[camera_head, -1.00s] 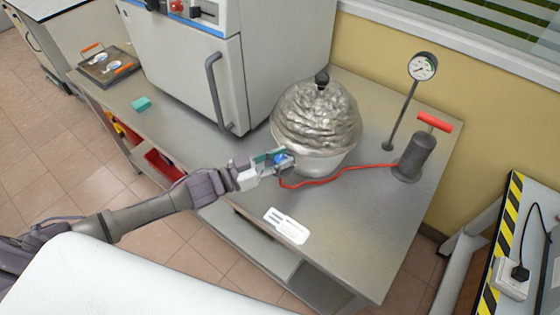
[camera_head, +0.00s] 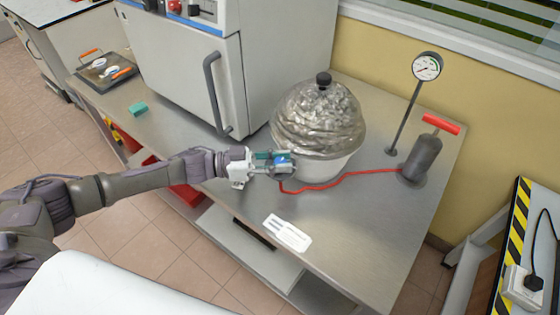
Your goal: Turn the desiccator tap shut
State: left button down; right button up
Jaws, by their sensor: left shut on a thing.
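The desiccator (camera_head: 318,115) stands on the steel bench, with a foil-like wrinkled silver dome, a black knob on top and a pale lower bowl. My left gripper (camera_head: 284,163) is at the lower left side of the bowl, shut on the small blue tap (camera_head: 283,158). The fingers hide most of the tap, so I cannot tell its exact angle. A red hose (camera_head: 340,180) runs from the tap to the grey hand pump (camera_head: 421,158) with a red handle. My right gripper is not in view.
A gauge (camera_head: 426,67) on a thin stand rises behind the pump. A white oven (camera_head: 205,75) stands left of the desiccator. A white label card (camera_head: 287,232) lies near the bench's front edge (camera_head: 330,280). A teal block (camera_head: 138,109) and a tray (camera_head: 107,72) are at the left.

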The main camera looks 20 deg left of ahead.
pick_arm(q)
jog(key=shift+r, duration=0.1)
jog(key=c, duration=0.8)
grip_release()
jog(key=shift+d, duration=0.1)
jog(key=shift+c, duration=0.2)
jog(key=shift+a, duration=0.25)
jog(key=v, duration=0.7)
jog(key=shift+s+a, duration=0.2)
jog(key=shift+a, duration=0.05)
